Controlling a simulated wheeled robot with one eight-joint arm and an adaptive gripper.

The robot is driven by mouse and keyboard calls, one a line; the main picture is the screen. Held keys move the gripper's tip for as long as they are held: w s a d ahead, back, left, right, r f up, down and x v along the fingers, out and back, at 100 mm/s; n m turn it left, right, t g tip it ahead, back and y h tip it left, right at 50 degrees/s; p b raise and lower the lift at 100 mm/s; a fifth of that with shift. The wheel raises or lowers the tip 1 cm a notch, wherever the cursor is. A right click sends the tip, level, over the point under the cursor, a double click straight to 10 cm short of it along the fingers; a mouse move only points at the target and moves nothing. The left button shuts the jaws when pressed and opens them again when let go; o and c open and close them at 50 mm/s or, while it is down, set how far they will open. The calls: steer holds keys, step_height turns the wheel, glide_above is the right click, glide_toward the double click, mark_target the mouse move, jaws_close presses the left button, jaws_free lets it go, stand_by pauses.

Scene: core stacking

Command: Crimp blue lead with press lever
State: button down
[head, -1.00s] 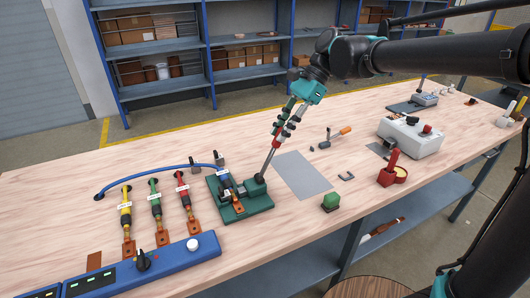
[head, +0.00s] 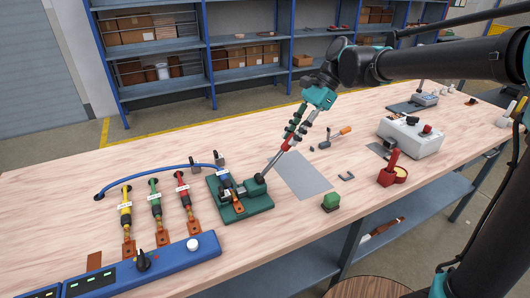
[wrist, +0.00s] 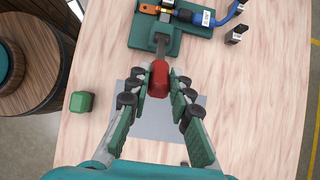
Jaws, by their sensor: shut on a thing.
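The green press (head: 238,207) stands on the table left of centre. Its grey lever (head: 272,166) leans up to the right and ends in a red handle (wrist: 158,80). My gripper (head: 287,143) is shut on the red handle; in the wrist view my gripper (wrist: 158,88) has a finger on each side of it. The blue lead (head: 160,166) arches from the left over the table to the press. Its end with a copper lug (wrist: 150,9) lies in the press. The exact contact at the lug is too small to tell.
Yellow, green and red leads (head: 183,190) lie left of the press, by a blue control box (head: 150,270). A green block (head: 331,202) and a grey mat (head: 303,175) lie to the right. A grey machine (head: 411,135) stands farther right.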

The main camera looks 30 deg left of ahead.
steer(key=shift+w, duration=0.1)
steer(key=shift+w+d+f, duration=0.4)
steer(key=shift+w+f, duration=0.1)
steer(key=shift+f, duration=0.2)
steer(key=shift+w+d+f, duration=0.4)
steer(key=shift+w+f, duration=0.05)
steer(key=shift+f, duration=0.2)
steer(key=c, duration=1.3)
jaws_free()
steer(key=shift+f, duration=0.1)
steer(key=v, duration=1.2)
steer(key=shift+w, duration=0.1)
